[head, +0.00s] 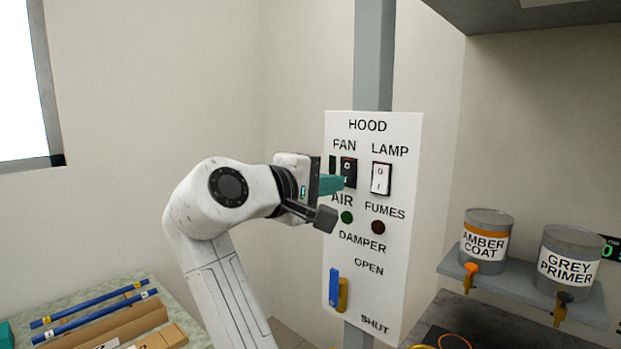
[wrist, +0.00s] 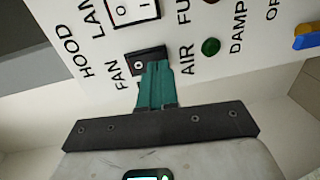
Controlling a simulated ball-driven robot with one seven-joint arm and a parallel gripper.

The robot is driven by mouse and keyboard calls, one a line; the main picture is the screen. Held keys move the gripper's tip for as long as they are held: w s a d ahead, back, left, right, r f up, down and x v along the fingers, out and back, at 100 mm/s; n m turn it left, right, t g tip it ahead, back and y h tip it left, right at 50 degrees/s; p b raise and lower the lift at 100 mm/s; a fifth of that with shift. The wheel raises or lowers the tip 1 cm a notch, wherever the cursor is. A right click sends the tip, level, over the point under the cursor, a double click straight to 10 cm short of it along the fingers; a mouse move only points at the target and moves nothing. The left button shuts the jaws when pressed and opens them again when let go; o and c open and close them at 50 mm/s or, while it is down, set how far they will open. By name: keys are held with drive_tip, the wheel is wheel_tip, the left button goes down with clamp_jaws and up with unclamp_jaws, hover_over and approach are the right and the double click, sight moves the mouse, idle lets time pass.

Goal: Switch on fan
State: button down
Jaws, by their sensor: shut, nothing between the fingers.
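The FAN switch (head: 349,168) is a black rocker on the white HOOD panel (head: 398,270), under the FAN label. Its O mark shows in both views; its lower part is hidden behind my fingers in the head view. It also shows in the wrist view (wrist: 138,66). My gripper (head: 340,184) is shut and empty, its teal fingers pointing at the panel. In the wrist view the fingertips (wrist: 157,66) overlap the FAN switch; I cannot tell whether they touch it.
The white LAMP switch (head: 381,179) is right of FAN. Below are a green AIR light (head: 347,217), a dark red FUMES light (head: 378,227) and a blue damper lever (head: 334,287). Paint cans (head: 486,240) stand on a right shelf. Blue rods (head: 95,318) lie lower left.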

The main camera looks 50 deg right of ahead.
drive_tip(key=shift+d+f, duration=0.1)
drive_tip(key=shift+d, duration=0.5)
drive_tip(key=shift+d, duration=0.2)
drive_tip(key=shift+f, duration=0.1)
